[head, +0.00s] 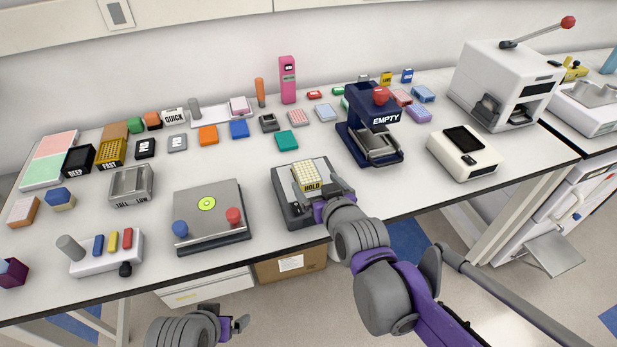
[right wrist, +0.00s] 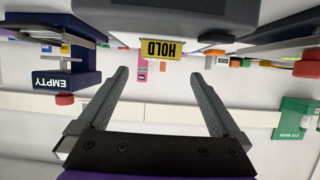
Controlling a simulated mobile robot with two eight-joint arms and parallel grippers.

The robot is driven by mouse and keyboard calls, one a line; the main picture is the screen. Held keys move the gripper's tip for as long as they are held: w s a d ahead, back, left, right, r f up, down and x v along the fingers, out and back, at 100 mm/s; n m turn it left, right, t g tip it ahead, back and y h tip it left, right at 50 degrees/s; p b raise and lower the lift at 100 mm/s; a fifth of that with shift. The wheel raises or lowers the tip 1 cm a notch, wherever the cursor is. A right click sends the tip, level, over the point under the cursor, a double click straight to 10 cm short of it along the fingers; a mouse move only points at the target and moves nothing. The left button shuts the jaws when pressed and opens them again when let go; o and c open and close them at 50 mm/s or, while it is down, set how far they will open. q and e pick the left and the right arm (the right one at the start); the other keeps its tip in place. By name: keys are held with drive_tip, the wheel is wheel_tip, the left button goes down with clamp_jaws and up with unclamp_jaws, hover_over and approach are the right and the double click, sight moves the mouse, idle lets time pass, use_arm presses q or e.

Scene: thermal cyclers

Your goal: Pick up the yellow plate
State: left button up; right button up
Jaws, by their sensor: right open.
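A pale yellow plate (head: 307,175) with a yellow HOLD label sits on a grey device (head: 291,204) near the table's front edge. My right gripper (head: 327,200) is at the front right of this plate in the head view, partly hiding the device. In the right wrist view the yellow HOLD face (right wrist: 162,49) appears upside down beyond the gap between the spread fingers of my right gripper (right wrist: 158,76). Nothing is between these fingers. My left gripper (head: 236,325) is low, in front of the table; its finger opening is unclear.
A gold plate labelled FAST (head: 111,153) stands among other blocks at left. A flat grey device with blue and red knobs (head: 208,213) is left of the HOLD device. A blue EMPTY press (head: 368,135) stands behind at right, and a white box (head: 464,153) farther right.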

sight(307, 172)
drive_tip(key=x, duration=0.8)
drive_tip(key=shift+w+f, duration=0.1)
drive_tip(key=c, duration=1.4)
